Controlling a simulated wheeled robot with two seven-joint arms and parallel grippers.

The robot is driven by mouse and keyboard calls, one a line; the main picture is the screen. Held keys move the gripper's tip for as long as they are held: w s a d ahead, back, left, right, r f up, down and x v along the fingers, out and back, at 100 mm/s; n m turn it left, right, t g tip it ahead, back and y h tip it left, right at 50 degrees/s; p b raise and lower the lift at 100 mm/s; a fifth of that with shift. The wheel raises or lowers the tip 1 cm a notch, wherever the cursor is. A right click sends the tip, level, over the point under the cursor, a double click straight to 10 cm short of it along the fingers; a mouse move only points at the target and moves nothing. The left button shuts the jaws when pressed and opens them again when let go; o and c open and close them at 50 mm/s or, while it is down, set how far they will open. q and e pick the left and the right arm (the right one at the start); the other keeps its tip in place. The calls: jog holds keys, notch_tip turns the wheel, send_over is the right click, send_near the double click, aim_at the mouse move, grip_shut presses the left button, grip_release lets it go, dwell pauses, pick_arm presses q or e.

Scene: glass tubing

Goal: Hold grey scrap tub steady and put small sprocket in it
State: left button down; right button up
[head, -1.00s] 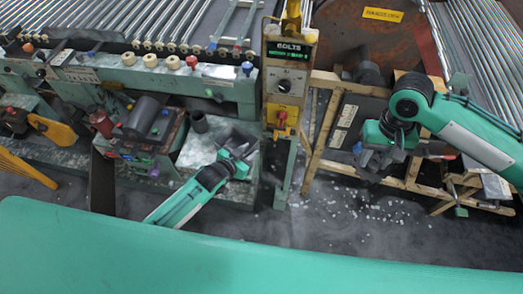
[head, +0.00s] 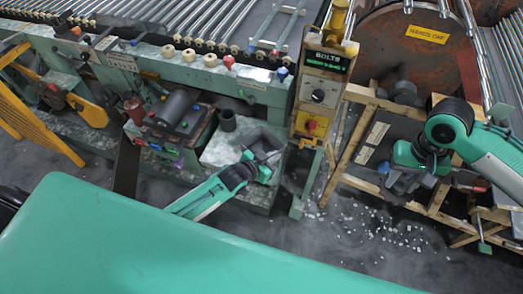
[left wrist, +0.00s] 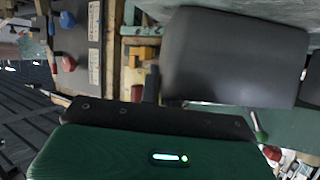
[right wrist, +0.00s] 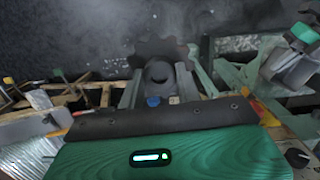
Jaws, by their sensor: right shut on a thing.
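The grey scrap tub (head: 266,142) stands open on the pale bench top at the bench's right end. My left gripper (head: 246,162) is at the tub's near side. In the left wrist view the tub (left wrist: 235,55) fills the upper right, with one dark finger beside its left edge; the other finger is hidden, so its grip is unclear. My right gripper (head: 408,180) is right of the control post, over the wooden frame. In the right wrist view its fingers are shut on the hub of the dark, toothed small sprocket (right wrist: 157,46). The sprocket is hard to make out in the head view.
A control post (head: 318,95) with a BOLTS display stands between my two grippers. A small dark cup (head: 227,121) stands left of the tub. A wooden frame (head: 345,150) is below my right arm. White bits (head: 375,240) litter the floor.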

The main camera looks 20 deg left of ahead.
jog(key=shift+a, duration=0.1)
dwell(0.6)
jog(key=w+a+r+m, duration=0.2)
jog(key=w+a+r, duration=0.15)
jog(key=a, duration=0.95)
jog(key=w+a+r+m, duration=0.3)
jog(key=a+r, duration=0.1)
jog(key=a, duration=0.8)
jog(key=w+a+r+m, duration=0.2)
jog(key=w+a+r, duration=0.15)
jog(key=a, duration=0.95)
jog(key=w+a+f+m, duration=0.15)
jog(key=a+f, duration=0.25)
jog(key=f, duration=1)
jog(key=shift+m+y, duration=0.25)
jog(key=shift+y, duration=0.25)
jog(key=shift+w+d+f, duration=0.55)
jog(key=shift+d+f, duration=0.05)
jog(key=shift+f, duration=2.1)
jog(key=shift+w+d+f, duration=0.5)
jog(key=shift+d+f, duration=0.1)
jog(key=shift+f, duration=2.05)
jog(key=shift+w+d+f, duration=0.55)
jog(key=shift+d+f, duration=0.05)
jog(key=shift+f, duration=2.1)
